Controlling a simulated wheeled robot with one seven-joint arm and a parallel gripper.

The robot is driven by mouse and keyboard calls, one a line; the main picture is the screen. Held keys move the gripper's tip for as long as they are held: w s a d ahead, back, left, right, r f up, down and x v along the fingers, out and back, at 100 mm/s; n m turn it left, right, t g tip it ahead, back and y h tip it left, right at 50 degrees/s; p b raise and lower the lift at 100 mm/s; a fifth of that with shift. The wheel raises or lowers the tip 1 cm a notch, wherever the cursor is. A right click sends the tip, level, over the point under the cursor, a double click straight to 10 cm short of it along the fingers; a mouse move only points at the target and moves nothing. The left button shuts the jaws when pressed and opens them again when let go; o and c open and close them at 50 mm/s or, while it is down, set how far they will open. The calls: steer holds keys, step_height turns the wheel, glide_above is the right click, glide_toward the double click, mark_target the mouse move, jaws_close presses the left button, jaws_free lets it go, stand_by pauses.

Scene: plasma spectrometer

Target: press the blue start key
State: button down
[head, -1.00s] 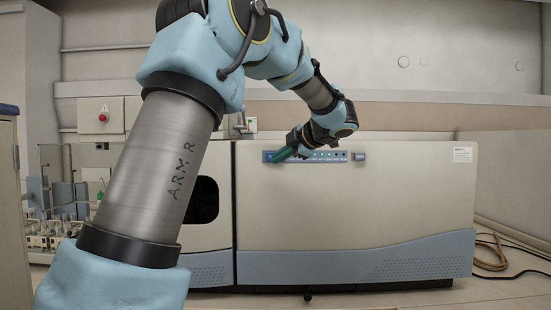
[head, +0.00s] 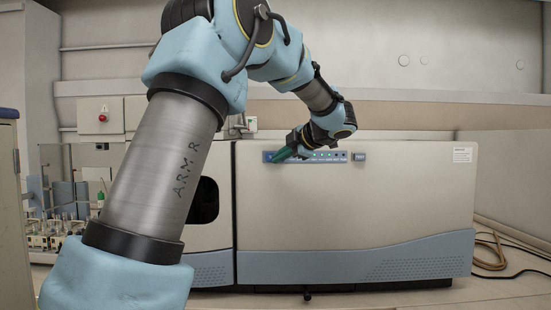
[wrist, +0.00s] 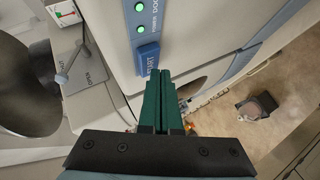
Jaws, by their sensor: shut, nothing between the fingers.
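The blue start key (wrist: 148,58) shows in the wrist view as a raised blue block with a light label, on the pale front of the spectrometer (head: 400,205). Two green lamps are beside it. My gripper (wrist: 165,74) has green fingers, shut together and empty. Their tips lie right at the lower edge of the key in the picture; I cannot tell whether they touch it. In the head view my gripper (head: 277,157) is at the left end of the blue control strip (head: 325,157) and hides part of it, so the key is not clear there.
A red button (head: 103,118) is on a box at the left. Small glassware (head: 60,228) stands at the far left. A hose (head: 490,255) lies on the right.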

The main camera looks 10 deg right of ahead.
steer(key=shift+w+p, duration=0.3)
steer(key=shift+w, duration=0.1)
stand_by(0.3)
steer(key=shift+s, duration=0.1)
steer(key=shift+s+a, duration=0.1)
steer(key=shift+s, duration=0.6)
steer(key=shift+s+b, duration=0.1)
steer(key=shift+b, duration=0.2)
steer(key=s, duration=0.2)
steer(key=s+a+b, duration=0.1)
steer(key=s, duration=0.1)
steer(key=shift+s, duration=0.4)
